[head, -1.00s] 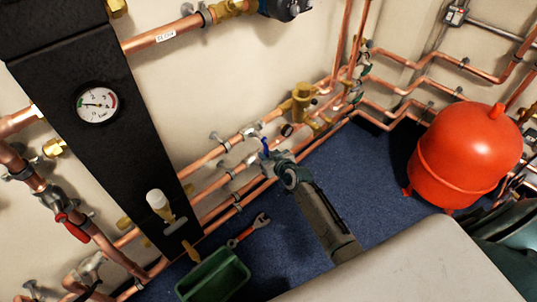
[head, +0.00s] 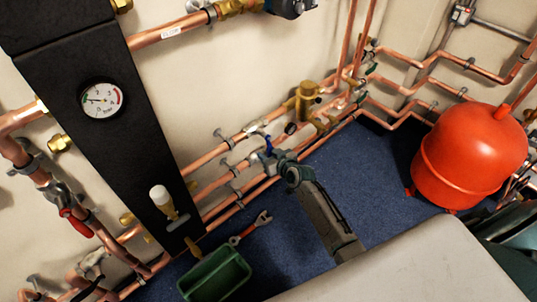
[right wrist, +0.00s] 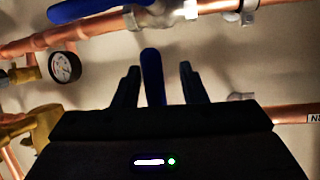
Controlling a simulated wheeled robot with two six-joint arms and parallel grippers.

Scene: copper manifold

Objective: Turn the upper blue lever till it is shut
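The upper blue lever (head: 268,144) points down across the upper copper pipe in the head view. In the right wrist view, which looks upside down, a blue lever (right wrist: 152,72) stands between my fingers; it appears to be the same lever. My right gripper (head: 273,160) is at this lever. Its two fingers, also seen in the right wrist view (right wrist: 157,85), are apart, with a gap on each side of the lever. Another blue lever (right wrist: 88,9) lies along the pipe at the top of the right wrist view. My left gripper is not in view.
A small gauge (right wrist: 65,66) and brass fittings (head: 306,98) are close beside the levers. A red tank (head: 470,155) stands at the right. A green bin (head: 215,275) and a red-handled wrench (head: 250,229) are on the blue floor. A black panel (head: 95,135) carries a larger gauge.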

